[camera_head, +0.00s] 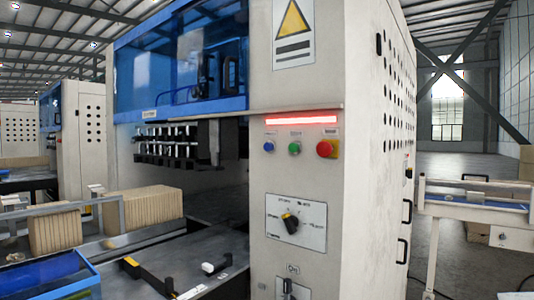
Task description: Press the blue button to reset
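The blue button (269,147) is on the front panel of a large white machine (350,220), at the left end of a row of three controls. A green button (294,149) is in the middle of the row, and a red mushroom button (325,149) on a yellow base is at the right. A red light bar (300,120) glows just above them. Neither of my grippers shows in the head view, and nothing touches the blue button.
Below the buttons is a rotary switch (290,222) on a white plate. A dark worktable (200,262) stands left of the panel, with a blue-edged bin (50,275) at lower left. A conveyor (475,205) stands at right. Open floor lies behind it.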

